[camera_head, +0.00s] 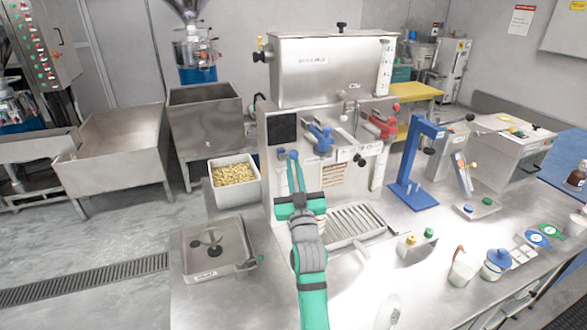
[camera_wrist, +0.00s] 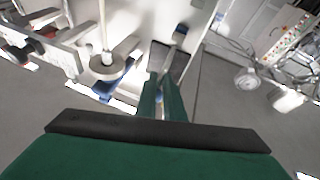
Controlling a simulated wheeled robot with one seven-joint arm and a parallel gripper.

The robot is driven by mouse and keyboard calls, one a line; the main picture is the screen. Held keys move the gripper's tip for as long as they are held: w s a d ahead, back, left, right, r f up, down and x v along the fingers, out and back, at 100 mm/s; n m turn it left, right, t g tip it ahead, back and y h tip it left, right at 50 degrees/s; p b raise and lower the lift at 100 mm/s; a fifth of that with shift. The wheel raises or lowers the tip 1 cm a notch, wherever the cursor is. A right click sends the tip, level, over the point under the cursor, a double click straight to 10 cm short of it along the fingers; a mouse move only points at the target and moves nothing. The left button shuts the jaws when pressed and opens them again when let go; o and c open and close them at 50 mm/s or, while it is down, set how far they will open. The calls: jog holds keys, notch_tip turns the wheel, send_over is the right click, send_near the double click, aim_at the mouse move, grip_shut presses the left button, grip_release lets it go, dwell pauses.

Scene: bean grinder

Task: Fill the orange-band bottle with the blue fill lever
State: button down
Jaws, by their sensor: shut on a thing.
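The blue fill lever (camera_head: 319,137) is on the front of the steel filling machine (camera_head: 327,75), left of a similar red lever. My gripper (camera_head: 293,158) is raised in front of the machine, just left of the blue lever. A blue part (camera_wrist: 112,82) lies left of the fingers there, beside a round pale part. I cannot pick out a bottle with an orange band in either view.
A slatted drip tray (camera_head: 352,224) lies below the machine. A blue stand (camera_head: 413,165) is to its right. Yellow and green knobs, white cups and a blue-topped jug (camera_head: 495,264) stand at the front right. A flat steel box (camera_head: 218,250) is at the left.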

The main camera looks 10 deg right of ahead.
jog(key=shift+s+d+r, duration=0.1)
jog(key=shift+d+r, duration=0.15)
jog(key=shift+r, duration=0.05)
jog(key=c, duration=1.8)
grip_release()
jog(key=shift+c, duration=0.2)
jog(key=shift+a+f, duration=0.1)
jog(key=v, duration=1)
jog(key=shift+s+f, duration=0.2)
jog(key=shift+s, duration=0.15)
